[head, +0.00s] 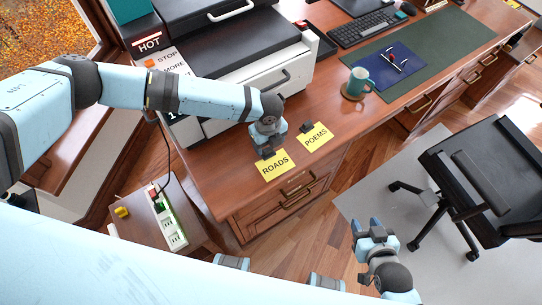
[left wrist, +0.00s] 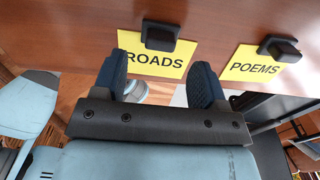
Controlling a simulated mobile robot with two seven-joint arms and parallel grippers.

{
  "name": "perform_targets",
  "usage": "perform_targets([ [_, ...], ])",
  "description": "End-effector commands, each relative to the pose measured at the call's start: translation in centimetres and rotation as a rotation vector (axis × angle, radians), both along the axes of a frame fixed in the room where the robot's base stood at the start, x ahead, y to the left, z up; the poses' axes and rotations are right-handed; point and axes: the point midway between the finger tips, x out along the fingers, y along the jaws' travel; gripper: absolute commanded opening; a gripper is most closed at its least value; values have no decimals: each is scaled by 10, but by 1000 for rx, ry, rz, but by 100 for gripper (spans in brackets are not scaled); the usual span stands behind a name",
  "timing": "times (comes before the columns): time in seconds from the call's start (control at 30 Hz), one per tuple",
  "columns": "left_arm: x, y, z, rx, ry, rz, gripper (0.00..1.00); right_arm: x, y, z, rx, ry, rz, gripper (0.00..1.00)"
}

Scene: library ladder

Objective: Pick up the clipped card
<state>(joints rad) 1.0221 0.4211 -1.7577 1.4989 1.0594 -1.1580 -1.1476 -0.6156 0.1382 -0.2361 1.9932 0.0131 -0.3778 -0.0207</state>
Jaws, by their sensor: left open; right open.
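Two yellow cards with black clips lie on the wooden desk, near its front edge. The ROADS card (head: 275,167) is nearer and the POEMS card (head: 316,138) is to its right. In the left wrist view the ROADS card (left wrist: 185,60) has a black clip (left wrist: 161,38) at its upper edge, and the POEMS card (left wrist: 250,66) has its own clip (left wrist: 283,48). My left gripper (left wrist: 160,72) is open, its fingers pointing toward the ROADS card and overlapping its lower part in view; contact is unclear. My right gripper (head: 366,224) is open and empty over the floor.
A printer (head: 220,95) stands behind the left gripper. A teal mug (head: 360,80) on a coaster and a blue folder (head: 392,66) lie farther right. A low side table (head: 140,245) holds a power strip. An office chair (head: 480,180) stands at right.

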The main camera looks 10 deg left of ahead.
Motion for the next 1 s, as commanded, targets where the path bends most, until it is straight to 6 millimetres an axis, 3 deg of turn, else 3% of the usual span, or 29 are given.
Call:
perform_targets([
  [0.3,4,5,-42,0,0,0,66,1,-1,7,-1,-2,-1,43],
  [0.57,4,5,-46,0,0,0,66,1,-1,7,-1,-2,-1,43],
  [0.77,4,5,-46,0,0,0,26,1,-1,7,-2,-3,-1,43],
  [1.0,4,5,-46,0,0,0,25,1,-1,7,-2,-3,-1,43],
])
